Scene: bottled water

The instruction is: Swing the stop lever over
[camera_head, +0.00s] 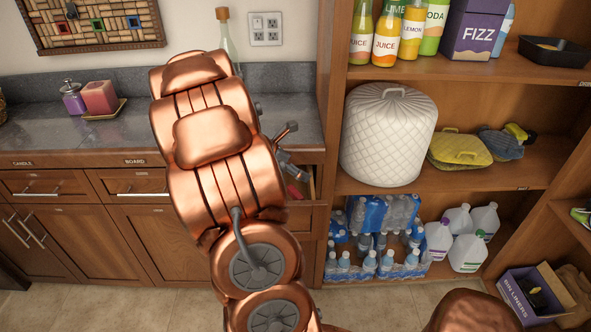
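My copper-coloured arm fills the middle of the head view and reaches up over the counter. A short dark rod with a reddish-brown end (290,127) sticks out to the right of the arm, above the counter's front edge. I cannot tell whether it is the stop lever or what it is fixed to. No other lever is clear in view. Just below it, small grey and red items show by a drawer (313,183) that looks partly open; the arm hides the rest.
A clear bottle (227,42) stands behind the arm. The right shelf holds drinks, a white quilted cover (388,135), packed water bottles (375,240) and jugs (467,250).

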